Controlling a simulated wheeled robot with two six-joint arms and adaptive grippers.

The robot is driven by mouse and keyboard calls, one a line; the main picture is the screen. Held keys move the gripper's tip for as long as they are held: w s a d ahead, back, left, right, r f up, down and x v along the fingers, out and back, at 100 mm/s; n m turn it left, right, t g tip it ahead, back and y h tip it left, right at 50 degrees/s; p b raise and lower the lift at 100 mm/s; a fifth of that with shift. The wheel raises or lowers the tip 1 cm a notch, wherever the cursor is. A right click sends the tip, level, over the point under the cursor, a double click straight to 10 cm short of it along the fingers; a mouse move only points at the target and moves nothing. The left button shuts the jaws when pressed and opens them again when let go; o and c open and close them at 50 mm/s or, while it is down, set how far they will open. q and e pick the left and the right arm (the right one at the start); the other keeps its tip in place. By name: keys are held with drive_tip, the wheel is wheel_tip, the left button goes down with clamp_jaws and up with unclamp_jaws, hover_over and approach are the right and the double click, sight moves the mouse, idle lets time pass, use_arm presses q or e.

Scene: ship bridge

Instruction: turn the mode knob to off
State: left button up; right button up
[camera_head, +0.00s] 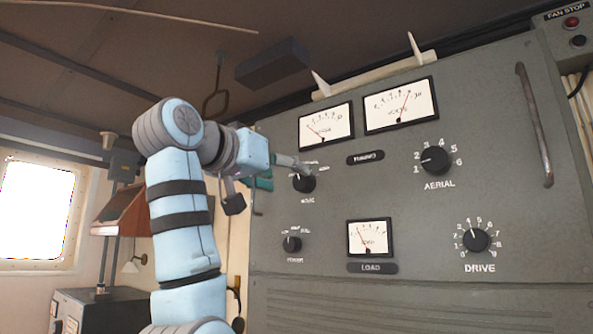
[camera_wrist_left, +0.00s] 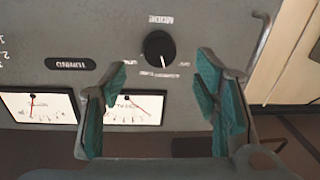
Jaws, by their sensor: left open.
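The mode knob (camera_head: 304,183) is a round black knob on the grey console, left of centre in the head view. In the left wrist view the knob (camera_wrist_left: 158,48) appears upside down, with the MODE label above it and small position labels below. Its white pointer mark points downward there, slightly right, roughly toward the middle label; the OFF label is at the right. My left gripper (camera_head: 283,172) is open beside the knob, partly overlapping its labels in the head view. In the wrist view its teal-padded fingers (camera_wrist_left: 151,82) are spread and empty, apart from the knob.
The grey console (camera_head: 410,205) also carries an aerial knob (camera_head: 435,160), a drive knob (camera_head: 474,240), a smaller knob (camera_head: 292,244) below the mode knob, and several meters. A vertical handle (camera_head: 534,125) stands out at the right. The panel around the mode knob is flat.

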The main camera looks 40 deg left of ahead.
sight(301, 181)
use_arm(q)
drive_tip(key=w, duration=0.4)
drive_tip(key=w+p, duration=0.1)
drive_tip(key=w, duration=0.1)
drive_tip(key=shift+w+a+f, duration=0.2)
drive_tip(key=shift+a, duration=0.05)
drive_tip(key=shift+s+r, duration=0.1)
drive_tip(key=shift+s, duration=0.35)
drive_tip(key=shift+w, duration=0.1)
drive_tip(key=c, duration=1.2)
use_arm(e)
drive_tip(key=shift+w+r, duration=0.55)
drive_tip(key=shift+r, duration=0.35)
use_arm(q)
drive_tip(key=shift+n, duration=0.3)
drive_tip(key=n, duration=0.3)
drive_tip(key=shift+p, duration=0.3)
drive_tip(key=shift+r+n+g, duration=0.1)
drive_tip(key=shift+n+g, duration=0.2)
drive_tip(key=shift+n, duration=1.7)
use_arm(e)
drive_tip(key=shift+r, duration=0.45)
use_arm(q)
drive_tip(key=o, duration=1.2)
drive_tip(key=shift+w, duration=0.1)
